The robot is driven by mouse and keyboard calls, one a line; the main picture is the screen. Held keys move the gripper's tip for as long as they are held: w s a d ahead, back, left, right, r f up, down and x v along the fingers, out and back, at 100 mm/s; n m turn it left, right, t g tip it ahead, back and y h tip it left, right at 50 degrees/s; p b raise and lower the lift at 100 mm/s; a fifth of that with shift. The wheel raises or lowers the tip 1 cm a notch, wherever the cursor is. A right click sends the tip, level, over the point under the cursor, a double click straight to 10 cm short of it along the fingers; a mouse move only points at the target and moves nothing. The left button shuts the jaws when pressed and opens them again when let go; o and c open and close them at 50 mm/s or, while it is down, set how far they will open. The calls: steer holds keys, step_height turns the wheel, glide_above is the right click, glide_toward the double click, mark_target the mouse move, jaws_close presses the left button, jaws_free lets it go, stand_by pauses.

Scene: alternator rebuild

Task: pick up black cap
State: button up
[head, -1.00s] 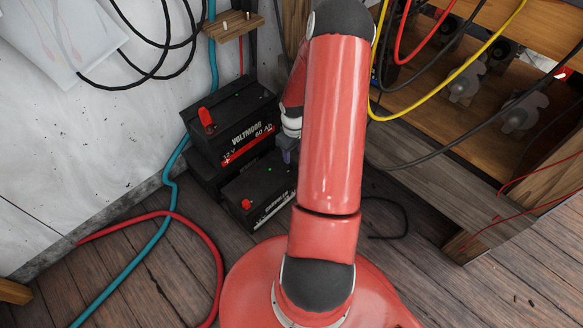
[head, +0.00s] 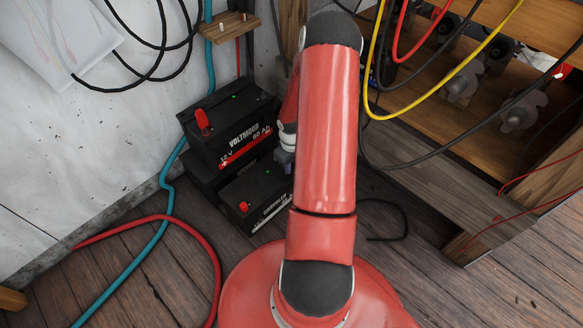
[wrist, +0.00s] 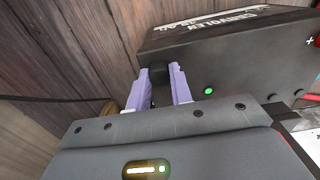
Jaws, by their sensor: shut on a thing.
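My gripper (wrist: 160,88) shows two pale purple fingers in the wrist view, shut on the small black cap (wrist: 160,73) between them. The cap is at the edge of the lower black battery (wrist: 235,55); I cannot tell whether it still touches the battery. In the head view, the gripper (head: 287,157) is partly behind my red arm, at the right end of the lower battery (head: 250,190). The cap is hidden in that view.
The Voltmoor battery (head: 228,120), with a red cap (head: 203,121), stands behind the lower one. A red cap (head: 244,207) is on the lower battery's left end. A red hose (head: 205,250) and a teal hose (head: 125,265) lie at left. A wooden bench (head: 440,165) is at right.

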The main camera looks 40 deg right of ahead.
step_height(320, 180, up, 20)
steer(key=p, duration=0.4)
stand_by(0.7)
